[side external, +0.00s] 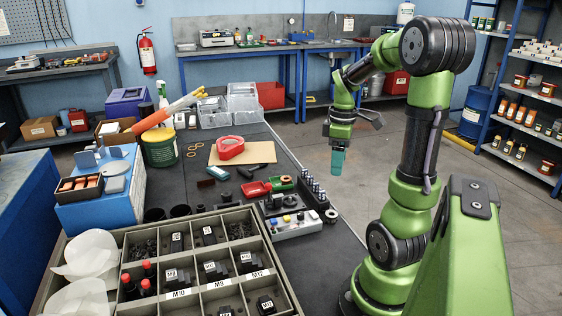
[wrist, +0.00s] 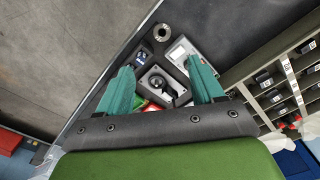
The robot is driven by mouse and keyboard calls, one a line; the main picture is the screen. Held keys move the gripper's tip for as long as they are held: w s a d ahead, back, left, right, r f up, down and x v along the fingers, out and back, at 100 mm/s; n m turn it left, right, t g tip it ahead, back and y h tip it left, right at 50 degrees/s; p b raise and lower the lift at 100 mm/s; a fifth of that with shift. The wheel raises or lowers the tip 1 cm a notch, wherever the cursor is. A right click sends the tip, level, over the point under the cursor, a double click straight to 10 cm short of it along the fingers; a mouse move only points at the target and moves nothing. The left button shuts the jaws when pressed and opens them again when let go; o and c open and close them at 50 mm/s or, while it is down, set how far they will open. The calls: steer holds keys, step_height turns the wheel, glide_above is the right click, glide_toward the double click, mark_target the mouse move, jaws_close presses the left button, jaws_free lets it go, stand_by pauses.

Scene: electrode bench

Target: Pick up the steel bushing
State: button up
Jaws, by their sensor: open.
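A small round metal ring, which looks like the steel bushing (side external: 330,215), stands on the dark bench near its right edge, beside a black holder with several pins. In the wrist view the bushing (wrist: 162,32) shows at the top centre with a dark hole in its middle. My gripper (side external: 338,162) hangs above and beyond the bench's right edge, fingers down, apart from the bushing. In the wrist view my gripper (wrist: 161,72) has its two teal fingers spread, with nothing held between them. The bushing lies past the fingertips.
A black holder (side external: 312,190) and a grey box with coloured knobs (side external: 293,226) stand close to the bushing. A large compartment tray (side external: 190,290) with black parts fills the bench front. Red and green small trays (side external: 256,190) lie behind. Open floor is right of the bench.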

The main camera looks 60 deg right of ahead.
mark_target(332, 211)
step_height(332, 211, down, 17)
steer(key=shift+a, duration=0.15)
steer(key=c, duration=1.1)
steer(key=shift+c, duration=0.2)
steer(key=shift+w+r, duration=0.1)
step_height(332, 211, up, 10)
steer(key=shift+n, duration=0.3)
